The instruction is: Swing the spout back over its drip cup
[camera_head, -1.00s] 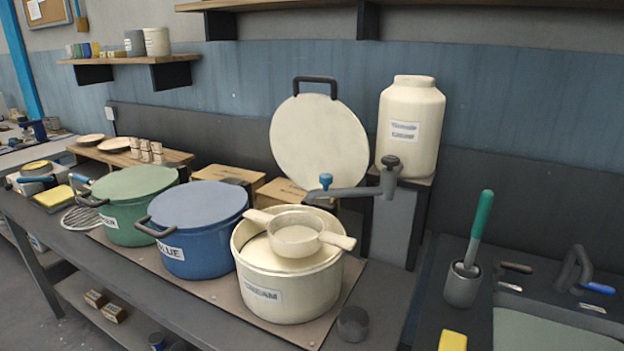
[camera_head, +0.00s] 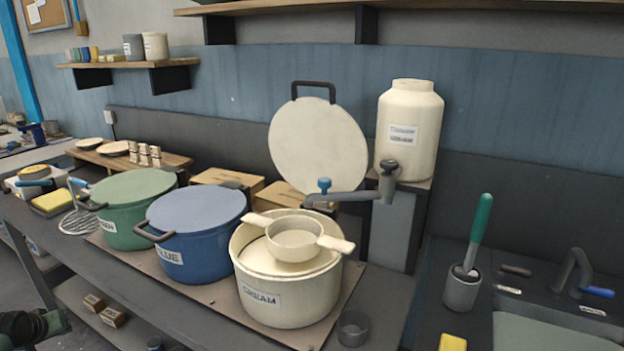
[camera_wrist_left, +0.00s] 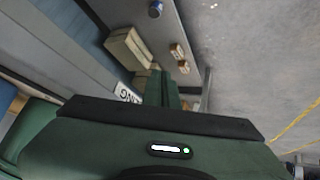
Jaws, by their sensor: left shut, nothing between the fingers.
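The spout (camera_head: 350,197) is a grey pipe on the cream dispenser (camera_head: 410,125) at the back. It points left, with a blue tap handle (camera_head: 324,185) near its free end, which is above the back of the cream pot (camera_head: 290,298) and its strainer (camera_head: 296,240). A small dark grey cup (camera_head: 352,328), which looks like the drip cup, stands at the cream pot's front right, away from the spout's end. Part of my left arm shows at the lower left of the head view. In the wrist view my left gripper (camera_wrist_left: 163,88) is shut and empty. My right gripper is out of view.
A blue pot (camera_head: 196,240) and a green pot (camera_head: 130,210) stand left of the cream pot. A round lid (camera_head: 318,145) leans behind. A brush in a holder (camera_head: 462,290) and a sink tap (camera_head: 575,270) are at the right. The counter around the cup is bare.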

